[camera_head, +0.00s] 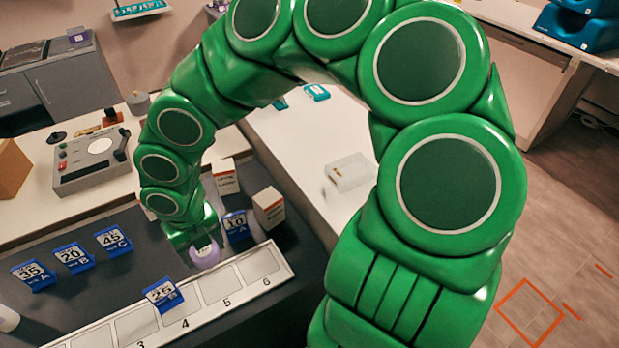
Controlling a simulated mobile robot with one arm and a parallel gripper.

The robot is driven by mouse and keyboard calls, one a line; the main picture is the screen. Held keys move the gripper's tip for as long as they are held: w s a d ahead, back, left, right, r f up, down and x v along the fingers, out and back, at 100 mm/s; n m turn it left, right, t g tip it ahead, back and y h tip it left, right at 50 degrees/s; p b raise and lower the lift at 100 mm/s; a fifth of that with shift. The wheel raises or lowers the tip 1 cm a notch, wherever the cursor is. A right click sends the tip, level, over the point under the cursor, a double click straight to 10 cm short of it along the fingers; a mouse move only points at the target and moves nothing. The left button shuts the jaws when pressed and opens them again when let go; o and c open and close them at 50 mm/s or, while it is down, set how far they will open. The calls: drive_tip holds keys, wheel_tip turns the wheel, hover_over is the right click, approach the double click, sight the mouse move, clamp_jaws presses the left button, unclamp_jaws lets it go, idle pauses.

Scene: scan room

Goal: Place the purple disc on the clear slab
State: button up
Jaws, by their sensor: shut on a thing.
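The purple disc (205,256) is pale purple and is held at the tip of my gripper (196,238), just above the dark counter by the numbered strip. My gripper is shut on it; the fingers are small here and partly hidden by the green wrist. A pale, translucent block that looks like the clear slab (349,172) lies on the white table, to the right of my gripper and beyond the dark counter.
The numbered white strip (250,268) runs along the dark counter, with a blue 25 tag (163,293) on it. A blue 10 tag (236,226) and white boxes (269,207) stand close to my gripper. A grey control panel (95,160) stands at left.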

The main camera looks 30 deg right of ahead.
drive_tip(key=w+d+r+m, duration=0.1)
drive_tip(key=d+r+m, duration=0.35)
drive_tip(key=d, duration=0.55)
drive_tip(key=w+d+r+m, duration=0.1)
drive_tip(key=d+r+m, duration=0.3)
drive_tip(key=d, duration=0.5)
drive_tip(key=s+d+r+m, duration=0.3)
drive_tip(key=s+d+m, duration=0.15)
drive_tip(key=d, duration=0.35)
drive_tip(key=s+d+r+m, duration=0.3)
drive_tip(key=d+m, duration=0.2)
drive_tip(key=d, duration=0.3)
hover_over(351, 167)
drive_tip(key=f, duration=0.9)
drive_tip(key=shift+s+a+f, duration=0.15)
drive_tip(key=shift+s+f, duration=0.05)
drive_tip(key=shift+f, duration=0.05)
drive_tip(key=shift+w+f, duration=0.25)
drive_tip(key=shift+f, duration=1.65)
drive_tip(key=shift+f, duration=0.1)
drive_tip(key=o, duration=1.1)
